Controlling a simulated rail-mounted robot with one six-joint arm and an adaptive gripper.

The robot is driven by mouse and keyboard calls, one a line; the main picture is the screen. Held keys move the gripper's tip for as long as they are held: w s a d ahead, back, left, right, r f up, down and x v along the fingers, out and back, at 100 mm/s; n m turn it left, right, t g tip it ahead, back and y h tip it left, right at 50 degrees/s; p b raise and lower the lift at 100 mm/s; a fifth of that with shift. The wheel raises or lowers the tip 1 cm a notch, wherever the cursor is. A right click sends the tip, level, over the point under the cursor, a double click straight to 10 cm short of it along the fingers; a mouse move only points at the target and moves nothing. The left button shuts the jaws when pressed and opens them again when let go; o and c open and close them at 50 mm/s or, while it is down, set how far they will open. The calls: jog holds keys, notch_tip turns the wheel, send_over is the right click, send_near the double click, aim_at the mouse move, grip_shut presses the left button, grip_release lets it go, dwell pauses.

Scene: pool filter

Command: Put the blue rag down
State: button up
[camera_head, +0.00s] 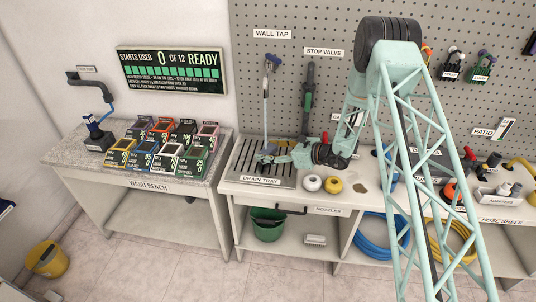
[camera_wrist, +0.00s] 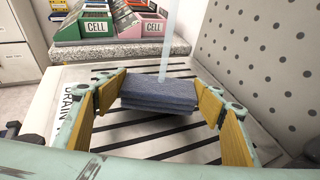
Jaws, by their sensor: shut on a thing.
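The blue rag (camera_wrist: 158,94) is a folded, dark blue-grey block in the wrist view. It sits between the yellow-padded fingers of my gripper (camera_wrist: 160,97), which is shut on its two ends. The slatted drain tray (camera_wrist: 190,148) lies beneath it. I cannot tell whether the rag touches the slats. A pale, see-through vertical stream (camera_wrist: 168,45) comes down at the rag. In the head view my gripper (camera_head: 266,159) is low over the drain tray (camera_head: 244,171), and the rag is too small there to make out clearly.
The wash bench (camera_head: 115,178) with several coloured cell boxes (camera_head: 165,143) stands left of the tray. The wall tap (camera_head: 269,92) rises behind the tray. White (camera_head: 312,183) and yellow (camera_head: 333,185) rolls sit right of it. A green bucket (camera_head: 268,225) is below.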

jog(key=shift+f, duration=0.6)
jog(key=shift+f, duration=0.15)
jog(key=o, duration=0.8)
jog(key=shift+r, duration=0.2)
jog(key=shift+s+d, duration=0.1)
jog(key=p+v, duration=0.1)
jog(key=v, duration=1)
jog(key=shift+s+d+r, duration=0.15)
jog(key=shift+d+r, duration=0.05)
jog(key=shift+d, duration=0.05)
